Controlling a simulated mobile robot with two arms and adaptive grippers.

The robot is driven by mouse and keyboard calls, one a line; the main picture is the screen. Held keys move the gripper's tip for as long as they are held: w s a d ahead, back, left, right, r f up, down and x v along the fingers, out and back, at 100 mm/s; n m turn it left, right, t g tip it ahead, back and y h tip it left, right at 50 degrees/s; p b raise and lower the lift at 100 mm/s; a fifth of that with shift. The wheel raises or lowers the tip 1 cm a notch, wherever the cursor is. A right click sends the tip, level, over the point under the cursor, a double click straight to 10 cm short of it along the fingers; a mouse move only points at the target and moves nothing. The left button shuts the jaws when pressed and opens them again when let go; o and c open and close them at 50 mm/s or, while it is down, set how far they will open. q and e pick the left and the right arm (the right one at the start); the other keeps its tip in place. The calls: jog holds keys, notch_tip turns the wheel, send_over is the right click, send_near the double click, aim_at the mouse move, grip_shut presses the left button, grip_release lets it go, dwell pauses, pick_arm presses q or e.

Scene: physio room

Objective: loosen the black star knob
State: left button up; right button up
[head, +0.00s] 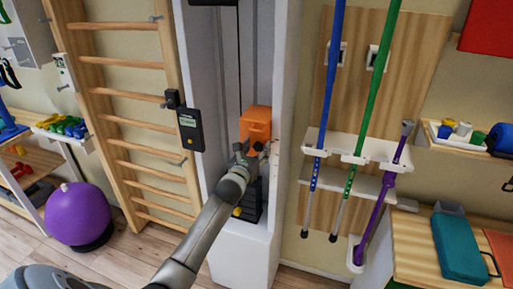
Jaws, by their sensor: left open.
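An orange block (256,118) sits on the dark vertical rails inside a tall white column frame (286,100), near the middle of the head view. My left gripper (250,150) reaches up from below and is at the lower front of the orange block. Its fingers are dark and apart. I cannot make out the black star knob apart from the dark fingers; the gripper covers that spot. I cannot tell whether the fingers touch anything. A stack of black weights (250,199) is below, partly behind my left arm. My right gripper is not in view.
Wooden wall bars (133,95) and a black handheld device (190,129) are left of the column. A purple ball (78,213) stands on the floor. Blue, green and purple poles hang in a white rack (375,150) at right. A teal case (461,246) lies on a wooden surface.

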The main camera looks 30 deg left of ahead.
pick_arm(q)
jog(key=shift+w, duration=0.15)
jog(key=c, duration=1)
